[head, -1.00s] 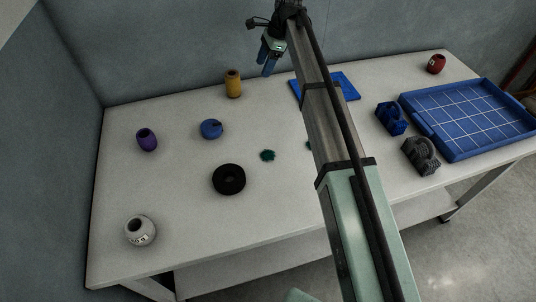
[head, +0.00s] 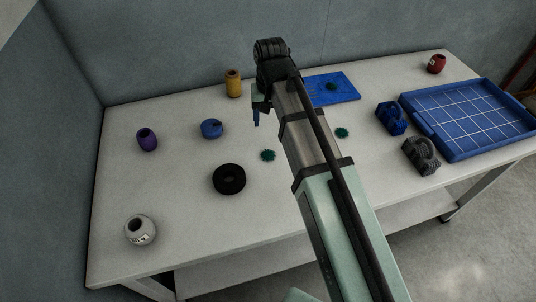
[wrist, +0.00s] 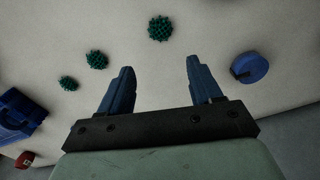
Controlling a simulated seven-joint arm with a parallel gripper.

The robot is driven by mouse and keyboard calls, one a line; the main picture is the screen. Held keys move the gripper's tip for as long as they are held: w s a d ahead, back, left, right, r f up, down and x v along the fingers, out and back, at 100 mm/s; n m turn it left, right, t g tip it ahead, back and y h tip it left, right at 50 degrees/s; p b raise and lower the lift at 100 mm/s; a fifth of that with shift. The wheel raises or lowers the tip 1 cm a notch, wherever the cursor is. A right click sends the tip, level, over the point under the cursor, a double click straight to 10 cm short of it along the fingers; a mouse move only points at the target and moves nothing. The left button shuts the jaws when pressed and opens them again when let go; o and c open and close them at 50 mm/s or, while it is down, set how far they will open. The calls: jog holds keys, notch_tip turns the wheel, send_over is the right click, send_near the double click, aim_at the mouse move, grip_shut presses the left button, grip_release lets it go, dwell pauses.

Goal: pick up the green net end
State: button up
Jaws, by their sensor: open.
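Three green net ends are on the table. In the head view one (head: 268,155) lies left of my arm, one (head: 342,132) lies right of it, and one (head: 332,86) shows against a blue panel. In the wrist view three green tufts appear: one (wrist: 160,28) beyond the space between my fingers, one (wrist: 96,60) to its left, and one (wrist: 68,83) further left. My gripper (head: 256,115) is above the table with nothing between its fingers. Its two blue fingers (wrist: 155,85) are apart in the wrist view.
A blue round piece (head: 211,129), purple pot (head: 147,140), yellow cylinder (head: 233,84) and black ring (head: 229,179) stand left of my arm. A blue gridded tray (head: 470,120), blue holder (head: 390,118) and grey piece (head: 421,155) are right.

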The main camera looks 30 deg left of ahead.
jog(key=n, duration=0.5)
send_over(268, 153)
jog(key=f, duration=0.8)
jog(key=shift+w+d+f, duration=0.1)
jog(key=shift+w+f, duration=0.2)
jog(key=shift+w, duration=0.1)
jog(key=shift+s+f, duration=0.2)
jog(key=shift+f, duration=0.8)
jog(key=shift+s+f, duration=0.2)
jog(key=shift+f, duration=1.45)
jog(key=c, duration=1.1)
